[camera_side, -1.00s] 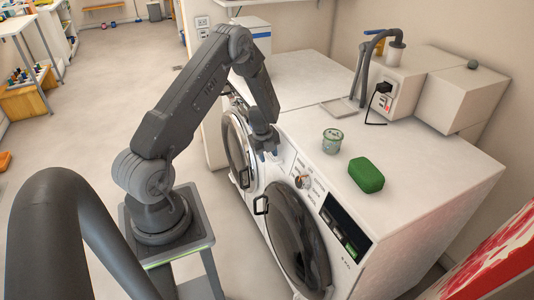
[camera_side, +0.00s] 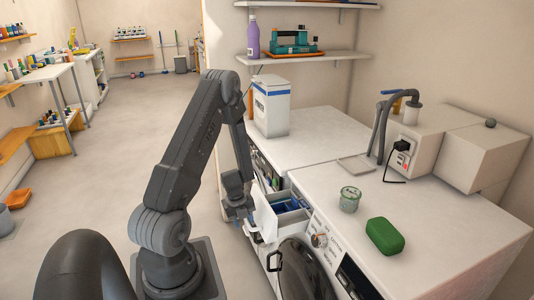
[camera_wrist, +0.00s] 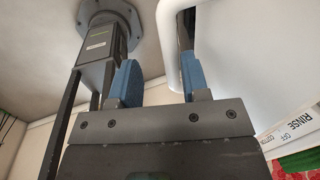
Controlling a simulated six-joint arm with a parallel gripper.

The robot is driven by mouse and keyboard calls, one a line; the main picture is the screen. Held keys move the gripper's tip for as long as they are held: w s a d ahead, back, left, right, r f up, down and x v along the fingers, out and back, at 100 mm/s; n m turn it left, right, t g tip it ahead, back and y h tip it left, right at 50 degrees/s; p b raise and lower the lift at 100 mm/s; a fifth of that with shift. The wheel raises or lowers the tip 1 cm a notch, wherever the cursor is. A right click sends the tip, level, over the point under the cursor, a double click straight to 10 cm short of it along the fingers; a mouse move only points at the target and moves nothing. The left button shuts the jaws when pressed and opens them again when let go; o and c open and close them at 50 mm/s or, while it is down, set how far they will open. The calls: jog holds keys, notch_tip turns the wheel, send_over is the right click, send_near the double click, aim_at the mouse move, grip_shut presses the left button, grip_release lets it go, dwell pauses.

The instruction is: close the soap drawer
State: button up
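The soap drawer (camera_side: 293,222) is pulled out of the front of the white washing machine (camera_side: 445,235), with blue inside it. My gripper (camera_side: 238,214) points down at the drawer's white front, at its outer left side. In the wrist view, my gripper's two blue fingers (camera_wrist: 158,85) stand apart. A white rounded edge of the drawer front (camera_wrist: 225,70) reaches between them, close to the right finger. I cannot tell whether the finger touches it. The drawer's handle is partly hidden by my gripper in the side view.
A glass jar (camera_side: 350,199) and a green soap box (camera_side: 384,236) stand on the machine top. A second white machine (camera_side: 318,138) with a white box (camera_side: 271,106) is behind. A round door (camera_side: 305,265) is below the drawer.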

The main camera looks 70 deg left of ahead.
jog(key=s+r, duration=0.3)
jog(key=r, duration=1.1)
jog(key=w+d+r+n+t+y, duration=0.3)
jog(key=w+r+n, duration=0.1)
jog(key=r, duration=0.3)
jog(key=w+d+r+n+t+y, duration=0.3)
jog(key=w+r+n, duration=0.1)
jog(key=r, duration=0.3)
jog(key=shift+w+d+y, duration=0.25)
jog(key=shift+w+y, duration=0.05)
jog(key=shift+w, duration=0.3)
jog(key=shift+a+f, duration=0.1)
jog(key=shift+f, duration=0.05)
jog(key=s+a+f+m+g+h, duration=0.3)
jog(key=s+f+m, duration=0.1)
jog(key=f, duration=0.3)
jog(key=s+a+f+m+g+h, duration=0.3)
jog(key=s+f+m+h, duration=0.15)
jog(key=f, duration=0.25)
notch_tip(320, 180, down, 14)
jog(key=w, duration=0.2)
jog(key=shift+a+y, duration=0.2)
jog(key=shift+y, duration=0.25)
